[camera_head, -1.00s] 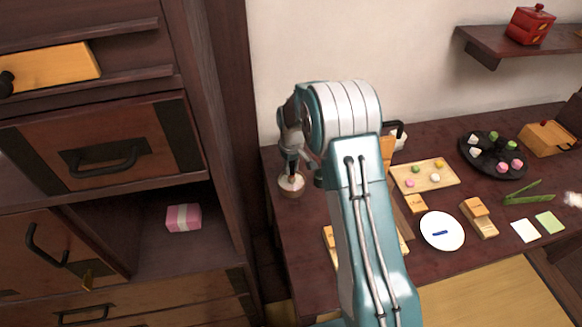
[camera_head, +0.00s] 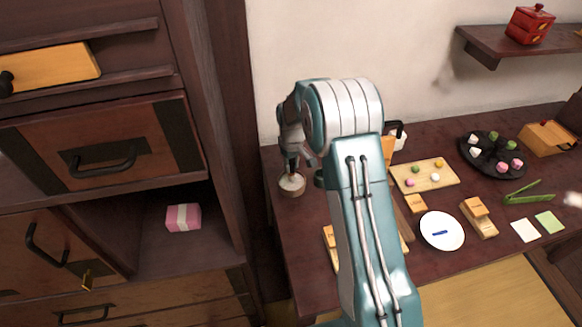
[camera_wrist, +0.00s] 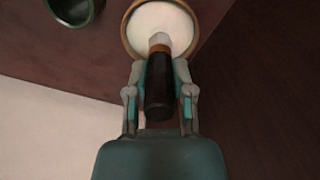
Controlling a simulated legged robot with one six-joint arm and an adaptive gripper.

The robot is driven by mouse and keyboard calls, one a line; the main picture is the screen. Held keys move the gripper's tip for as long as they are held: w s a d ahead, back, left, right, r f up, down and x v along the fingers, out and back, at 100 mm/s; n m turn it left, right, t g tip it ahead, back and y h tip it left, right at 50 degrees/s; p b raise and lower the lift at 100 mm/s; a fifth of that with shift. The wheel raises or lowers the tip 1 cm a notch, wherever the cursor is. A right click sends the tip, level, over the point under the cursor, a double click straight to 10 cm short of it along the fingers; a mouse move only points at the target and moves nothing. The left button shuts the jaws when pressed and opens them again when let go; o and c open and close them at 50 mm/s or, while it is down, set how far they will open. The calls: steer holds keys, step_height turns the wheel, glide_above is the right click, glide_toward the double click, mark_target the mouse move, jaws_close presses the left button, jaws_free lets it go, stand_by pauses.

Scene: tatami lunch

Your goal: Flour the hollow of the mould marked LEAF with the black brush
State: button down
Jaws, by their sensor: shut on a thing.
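My gripper (camera_wrist: 159,78) is shut on the black brush (camera_wrist: 159,98), gripping its dark handle. The brush has a copper-coloured band, and its pale bristles are over or in the white flour (camera_wrist: 168,18) in a round bowl (camera_wrist: 128,38); contact is unclear. In the head view my gripper (camera_head: 292,163) is just above the bowl (camera_head: 291,193) at the table's left end. Small wooden moulds stand on the table: one right of my arm (camera_head: 415,204), one farther right (camera_head: 479,226), and one partly hidden behind my arm (camera_head: 329,237). No LEAF mark is readable.
A dark green cup (camera_wrist: 75,10) stands near the bowl. A white plate (camera_head: 442,243) with a blue item, a sweets board (camera_head: 425,184), a black tray (camera_head: 470,165) and green tongs (camera_head: 530,197) occupy the table (camera_head: 285,235). A tall cabinet (camera_head: 225,100) stands to the left.

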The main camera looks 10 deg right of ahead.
steer(key=shift+r, duration=2.95)
